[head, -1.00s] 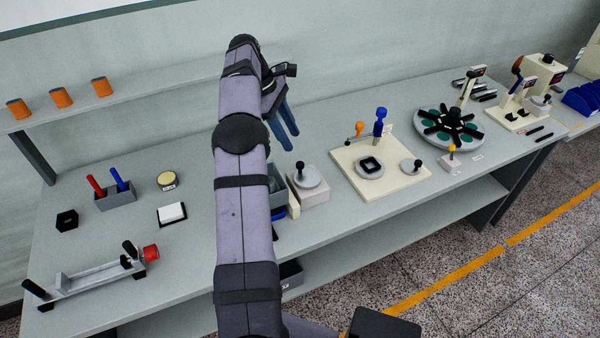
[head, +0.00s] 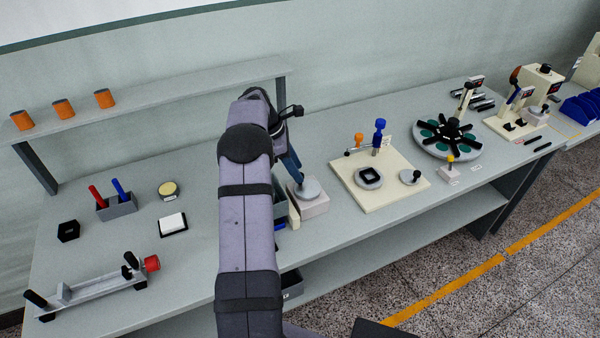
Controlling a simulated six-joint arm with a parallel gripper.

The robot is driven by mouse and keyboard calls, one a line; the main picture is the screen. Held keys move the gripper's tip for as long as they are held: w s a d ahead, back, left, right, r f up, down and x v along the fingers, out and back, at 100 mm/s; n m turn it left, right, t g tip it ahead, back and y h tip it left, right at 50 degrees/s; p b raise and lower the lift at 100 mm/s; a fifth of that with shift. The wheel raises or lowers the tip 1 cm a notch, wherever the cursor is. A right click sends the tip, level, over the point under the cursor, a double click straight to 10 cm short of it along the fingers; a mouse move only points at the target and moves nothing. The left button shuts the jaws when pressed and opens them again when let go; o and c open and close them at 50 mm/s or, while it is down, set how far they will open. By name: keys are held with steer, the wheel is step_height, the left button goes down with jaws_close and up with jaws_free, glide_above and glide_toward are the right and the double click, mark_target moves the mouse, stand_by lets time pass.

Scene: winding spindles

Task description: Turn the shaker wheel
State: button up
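A grey wheel (head: 311,189) lies flat on top of a pale box (head: 311,206) near the middle of the bench. No label on it is readable, but it is the wheel at my gripper. My gripper (head: 298,181) points down, its blue fingers reaching the wheel's upper left part. The black knob on this wheel is mostly hidden by the fingers. I cannot tell whether the fingers are closed on the knob or only beside it.
A round black-armed turntable (head: 447,136) is farther right. Grey bins sit partly hidden behind my arm.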

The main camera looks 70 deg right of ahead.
mark_target(308, 182)
steer(key=shift+p+x, duration=0.5)
steer(key=shift+x, duration=1.25)
steer(key=shift+c, duration=0.3)
jaws_close()
steer(key=shift+d, duration=0.1)
steer(key=shift+s+d+m+g+y+p, duration=0.15)
steer(key=shift+m+y, duration=0.1)
steer(key=shift+m, duration=0.5)
steer(key=shift+s+d+m+g+y+p, duration=0.15)
steer(key=shift+m+y, duration=0.15)
steer(key=shift+m, duration=0.5)
steer(key=shift+s+d+m+y+p, duration=0.15)
steer(key=shift+d+m+y, duration=0.1)
steer(key=shift+m, duration=0.5)
steer(key=shift+w, duration=0.1)
